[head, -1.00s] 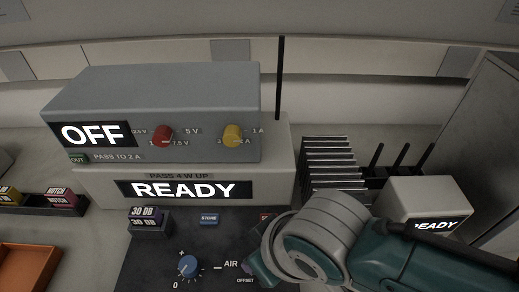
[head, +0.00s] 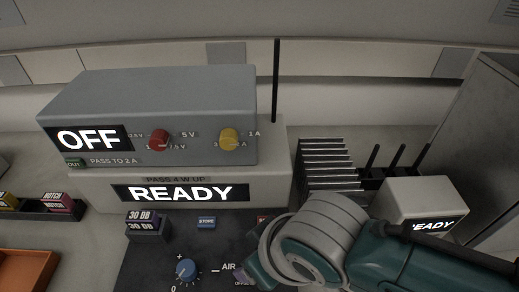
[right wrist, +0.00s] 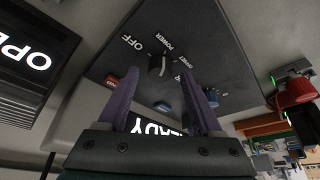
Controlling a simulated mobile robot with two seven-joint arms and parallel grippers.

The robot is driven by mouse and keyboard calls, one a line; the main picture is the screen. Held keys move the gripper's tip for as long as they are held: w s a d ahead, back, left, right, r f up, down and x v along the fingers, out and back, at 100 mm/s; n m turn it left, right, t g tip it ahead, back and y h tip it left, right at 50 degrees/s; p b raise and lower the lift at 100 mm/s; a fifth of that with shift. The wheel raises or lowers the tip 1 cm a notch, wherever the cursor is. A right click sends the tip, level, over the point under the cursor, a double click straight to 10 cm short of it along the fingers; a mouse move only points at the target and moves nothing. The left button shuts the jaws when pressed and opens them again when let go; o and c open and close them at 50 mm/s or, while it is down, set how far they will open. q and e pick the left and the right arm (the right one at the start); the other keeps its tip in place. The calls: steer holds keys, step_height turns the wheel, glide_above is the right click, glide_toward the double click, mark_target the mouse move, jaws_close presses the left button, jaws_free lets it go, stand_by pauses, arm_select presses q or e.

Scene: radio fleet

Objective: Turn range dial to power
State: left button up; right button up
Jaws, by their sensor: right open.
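The range dial (right wrist: 160,66) is a small black knob on a dark panel, seen in the right wrist view with the words OFF, POWER and OFFSET around it. I cannot tell surely which mark it points to. My right gripper (right wrist: 160,108) is open, its two purple fingers pointing at the panel on either side of the dial's line, with nothing between them. I cannot tell whether they touch the dial. In the head view my right arm hides the dial, and a purple finger edge shows beside the word AIR. My left gripper is not in view.
A blue knob (head: 187,269) and a blue STORE button (head: 206,222) sit on the dark panel (head: 150,262). Behind stand a READY display box (head: 280,165) and a grey OFF unit (head: 150,92) with red and yellow knobs. A thin black antenna (head: 276,80) rises nearby.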

steer(key=p+v, duration=0.4)
steer(key=v, duration=0.5)
steer(key=shift+r, duration=0.3)
steer(key=shift+s, duration=0.1)
